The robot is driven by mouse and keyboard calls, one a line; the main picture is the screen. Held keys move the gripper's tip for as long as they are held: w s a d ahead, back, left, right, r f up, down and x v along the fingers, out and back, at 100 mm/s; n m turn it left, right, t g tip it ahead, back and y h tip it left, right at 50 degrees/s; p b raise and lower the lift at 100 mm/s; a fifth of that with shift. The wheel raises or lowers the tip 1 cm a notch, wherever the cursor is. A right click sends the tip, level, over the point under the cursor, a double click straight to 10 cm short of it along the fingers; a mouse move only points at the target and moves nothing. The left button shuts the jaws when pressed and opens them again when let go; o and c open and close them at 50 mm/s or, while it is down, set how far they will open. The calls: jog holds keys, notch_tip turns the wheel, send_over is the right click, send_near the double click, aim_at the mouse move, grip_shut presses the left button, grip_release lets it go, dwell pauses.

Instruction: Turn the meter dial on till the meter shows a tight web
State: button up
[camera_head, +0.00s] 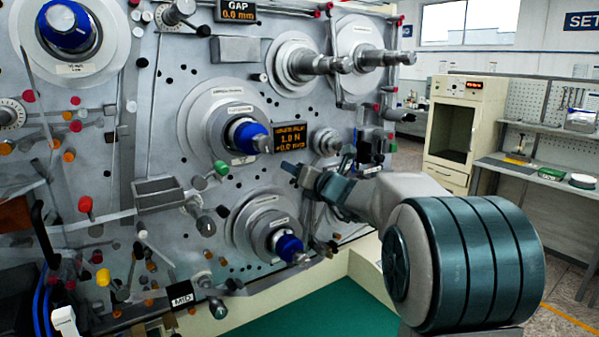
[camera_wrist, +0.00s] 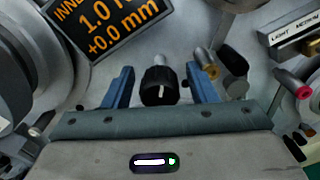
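The meter (camera_head: 290,137) is a dark display with orange figures on the grey machine panel, reading 1.0 N and +0.0 mm. It also shows, tilted and cut off, at the top left of the wrist view (camera_wrist: 105,25). The meter dial (camera_wrist: 159,88) is a black knob with a white pointer mark, just right of and below the meter in the wrist view. My gripper (camera_wrist: 157,84) is open, with one blue finger on each side of the dial and a visible gap on both sides. In the head view my gripper (camera_head: 292,169) is just below the meter; I cannot make out the dial there.
A brass-tipped peg (camera_wrist: 207,65) stands close by the right finger. A label block (camera_wrist: 297,33) and a red-tipped peg (camera_wrist: 297,86) are farther right. In the head view, a blue-cored spindle (camera_head: 247,137) is left of the meter and another (camera_head: 287,246) below.

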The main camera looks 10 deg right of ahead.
jog(key=b+v, duration=0.3)
jog(key=v, duration=1.1)
jog(key=shift+w, duration=0.1)
jog(key=s+a+f+n+g, duration=0.9)
jog(key=s+a+f+n, duration=0.3)
jog(key=n, duration=0.7)
jog(key=s+d+f+n+g+h, duration=0.2)
jog(key=s+f+n, duration=0.4)
jog(key=n, duration=0.3)
jog(key=s+d+f+n+g+h, duration=0.2)
jog(key=s+d+f+n+h, duration=0.2)
jog(key=s+n, duration=0.5)
jog(key=shift+d+f+h, duration=0.3)
jog(key=shift+f+h, duration=0.1)
jog(key=shift+f, duration=0.5)
